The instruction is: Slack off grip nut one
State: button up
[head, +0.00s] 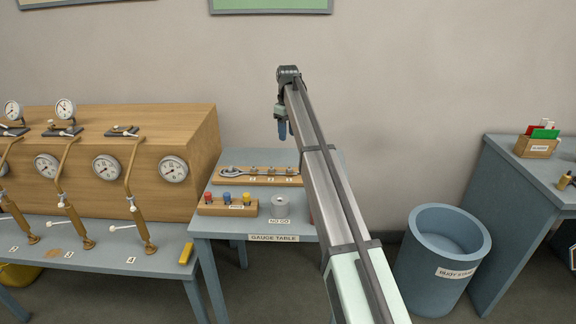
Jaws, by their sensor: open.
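My gripper (282,130) hangs above the back of the gauge table (265,238), small in the head view, with its blue fingertips pointing down. It is open, with nothing visible in it. Below it a wooden board (222,179) carries a spanner-like tool (231,172) and a row of small metal fittings (271,170) with labels too small to read. I cannot tell whether one of these is grip nut one. My arm hides the table's right part.
A wooden block with red, blue and yellow plugs (227,199) and a white round dish (280,201) stand at the front. At left, a bench (90,259) holds a wooden cabinet (200,130), gauges and bent brass pipes. A blue bin (413,270) stands right.

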aim_at(288, 168)
jog(key=f+m, duration=0.4)
jog(key=m, duration=0.6)
jog(key=f+m, duration=0.5)
jog(key=m, duration=0.6)
jog(key=f+m, duration=0.5)
jog(key=m, duration=0.6)
jog(key=shift+s+d, duration=0.1)
jog(key=shift+s, duration=0.3)
jog(key=shift+c, duration=0.3)
grip_shut()
